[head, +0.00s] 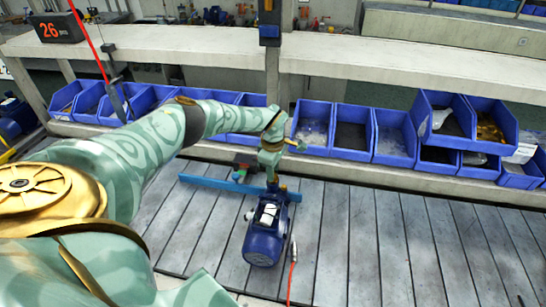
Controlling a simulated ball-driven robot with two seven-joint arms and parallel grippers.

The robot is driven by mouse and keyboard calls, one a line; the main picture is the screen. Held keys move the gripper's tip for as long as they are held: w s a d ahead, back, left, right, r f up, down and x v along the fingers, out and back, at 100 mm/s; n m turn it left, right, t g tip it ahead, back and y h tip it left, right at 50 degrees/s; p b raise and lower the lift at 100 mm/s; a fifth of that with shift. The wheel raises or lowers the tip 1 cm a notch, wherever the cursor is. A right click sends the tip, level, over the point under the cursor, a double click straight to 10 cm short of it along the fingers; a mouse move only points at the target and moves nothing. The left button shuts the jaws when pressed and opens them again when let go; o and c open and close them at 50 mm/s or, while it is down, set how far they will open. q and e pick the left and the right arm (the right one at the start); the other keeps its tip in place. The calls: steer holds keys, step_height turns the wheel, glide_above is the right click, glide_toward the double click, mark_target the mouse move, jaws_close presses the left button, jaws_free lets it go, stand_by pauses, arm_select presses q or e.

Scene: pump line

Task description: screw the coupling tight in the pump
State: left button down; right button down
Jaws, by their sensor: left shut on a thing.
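The blue pump (264,240) stands on the slatted bench top, with a pale part on its upper side. My left arm reaches across from the left, and its gripper (272,181) points down at the pump's far end. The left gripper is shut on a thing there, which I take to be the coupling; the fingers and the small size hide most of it. I cannot tell how deep the coupling sits in the pump. My right gripper is not in view.
A blue bar (222,184) lies behind the pump on the left. A red hose (291,280) with a metal end lies just right of it. Blue bins (394,140) line the back under a pale shelf (400,62). The slatted bench (400,240) is clear to the right.

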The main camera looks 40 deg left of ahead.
arm_select(q)
steer(key=shift+f+m+b, duration=0.15)
steer(key=shift+m+b, duration=0.4)
steer(key=shift+m, duration=1.15)
steer(key=shift+m+b, duration=0.45)
steer(key=shift+m, duration=1.25)
